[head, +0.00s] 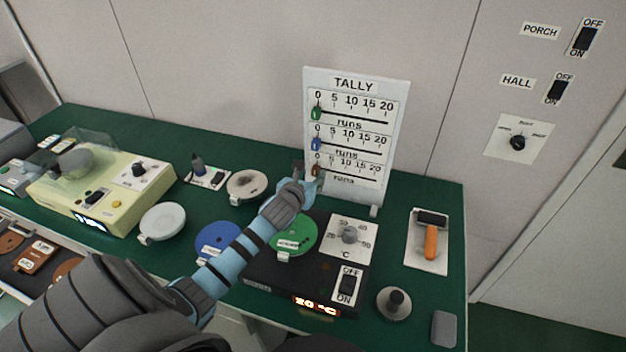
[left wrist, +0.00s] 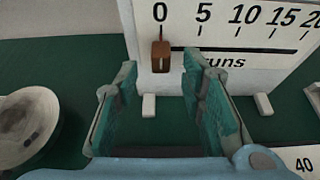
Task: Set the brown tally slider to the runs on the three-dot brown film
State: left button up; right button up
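The white tally board (head: 347,78) stands on the green table with three scales marked 0 to 20, labelled runs. The brown slider (head: 317,170) is on the lowest scale at 0; the left wrist view shows it upright at the slot's left end (left wrist: 160,55). My left gripper (head: 306,184) is in front of it, open; in the left wrist view its fingers (left wrist: 165,85) are apart, with the slider seen between and beyond them. Whether they touch it I cannot tell. Brown discs, one a labelled film (head: 36,257), lie at the far left; their dots are too small to read.
The green slider (head: 316,113) and blue slider (head: 316,144) sit near 0 above the brown one. A dark hotplate (head: 322,288) reading about 20 °C, with a green disc (head: 290,236), is below my arm. A blue disc (head: 214,240) lies left of it.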

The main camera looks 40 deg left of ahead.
pick_arm(q)
jog(key=shift+x, duration=0.95)
jog(key=shift+s+r, duration=0.1)
jog(key=shift+r, duration=0.05)
pick_arm(e)
jog(key=shift+w+f, duration=0.25)
pick_arm(q)
jog(key=shift+d, duration=0.1)
grip_shut()
